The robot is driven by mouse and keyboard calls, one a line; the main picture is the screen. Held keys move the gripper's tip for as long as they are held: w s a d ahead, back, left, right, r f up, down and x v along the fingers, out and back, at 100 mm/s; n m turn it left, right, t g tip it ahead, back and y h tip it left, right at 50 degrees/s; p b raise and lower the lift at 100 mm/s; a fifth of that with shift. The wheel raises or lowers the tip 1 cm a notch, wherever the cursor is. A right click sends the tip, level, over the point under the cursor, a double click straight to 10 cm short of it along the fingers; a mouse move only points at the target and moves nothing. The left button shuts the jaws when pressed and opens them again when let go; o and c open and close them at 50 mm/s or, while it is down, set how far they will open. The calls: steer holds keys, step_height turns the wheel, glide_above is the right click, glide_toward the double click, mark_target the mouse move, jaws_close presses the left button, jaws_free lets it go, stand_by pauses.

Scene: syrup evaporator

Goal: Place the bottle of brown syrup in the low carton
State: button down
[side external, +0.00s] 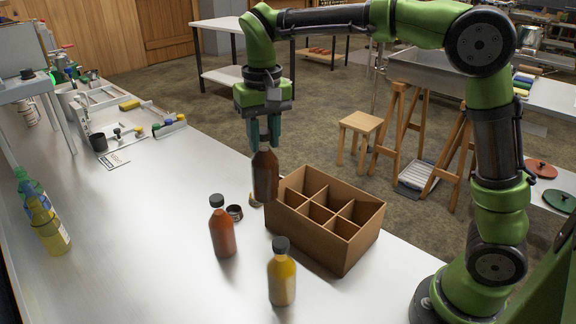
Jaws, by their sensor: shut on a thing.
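The bottle of brown syrup (265,178) hangs upright in my gripper (268,135), which is shut on its upper part. The bottle's lower end is beside the left back corner of the low carton, as seen in the picture. I cannot tell how high its base is above the table. The low carton (310,235) is an open brown box with dividers and several compartments. The compartments that I can see into look empty. Part of the carton's left back corner is close behind or beside the bottle.
An orange-red bottle (223,230) and a yellow bottle (282,277) stand in front of the carton. A small dark round lid or jar (235,212) lies left of it. Yellow and green bottles (47,225) stand at the far left. The white table (140,240) between is clear.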

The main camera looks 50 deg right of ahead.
steer(key=shift+d+r+m, duration=2.2)
steer(key=shift+d+m, duration=0.1)
steer(key=shift+d, duration=1.05)
step_height(320, 180, down, 17)
steer(key=shift+w+f, duration=0.1)
steer(key=shift+f, duration=0.05)
steer(key=c, duration=0.8)
jaws_free()
steer(key=shift+f, duration=0.1)
